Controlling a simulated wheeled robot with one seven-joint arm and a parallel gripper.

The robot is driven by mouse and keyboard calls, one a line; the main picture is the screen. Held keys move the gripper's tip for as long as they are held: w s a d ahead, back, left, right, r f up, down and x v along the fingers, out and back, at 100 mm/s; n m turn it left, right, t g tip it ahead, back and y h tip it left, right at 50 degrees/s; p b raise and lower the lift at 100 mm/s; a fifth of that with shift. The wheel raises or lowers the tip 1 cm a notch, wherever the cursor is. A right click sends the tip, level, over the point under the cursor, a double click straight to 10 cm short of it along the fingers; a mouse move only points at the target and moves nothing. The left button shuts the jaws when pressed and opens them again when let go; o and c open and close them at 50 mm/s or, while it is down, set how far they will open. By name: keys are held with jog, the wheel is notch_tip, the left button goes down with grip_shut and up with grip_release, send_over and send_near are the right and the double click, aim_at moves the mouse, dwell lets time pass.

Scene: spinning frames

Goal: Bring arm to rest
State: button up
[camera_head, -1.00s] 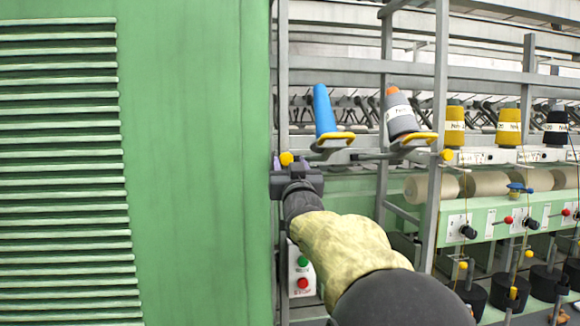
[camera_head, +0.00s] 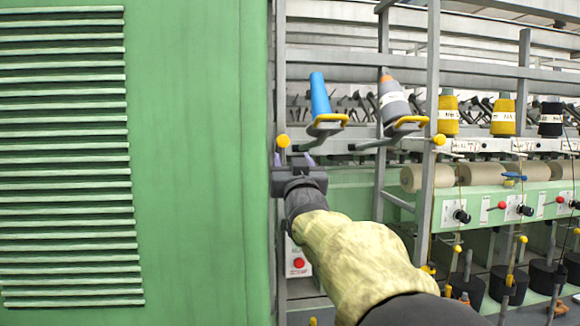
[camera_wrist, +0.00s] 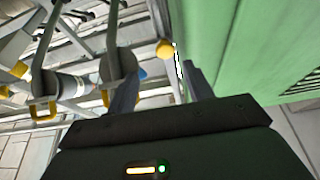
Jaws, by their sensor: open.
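My gripper (camera_head: 293,160) is raised in front of the spinning frame, at the right edge of the green cabinet. Its two fingers stand apart, with nothing between them. The gripper also shows in the wrist view (camera_wrist: 160,88), where its fingers point toward the machine's grey frame. My arm reaches in from the lower right in the head view, in a pale yellow sleeve.
A green louvred cabinet (camera_head: 200,160) fills the left, close beside my gripper. A blue tube (camera_head: 320,93) and a grey bobbin (camera_head: 392,102) sit on yellow-handled holders behind it. Yellow bobbins (camera_head: 503,115) stand to the right. A red button (camera_head: 298,263) is below.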

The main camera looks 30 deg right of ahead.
jog(key=shift+s+a, duration=0.15)
jog(key=shift+s, duration=0.05)
jog(key=shift+w+a, duration=0.1)
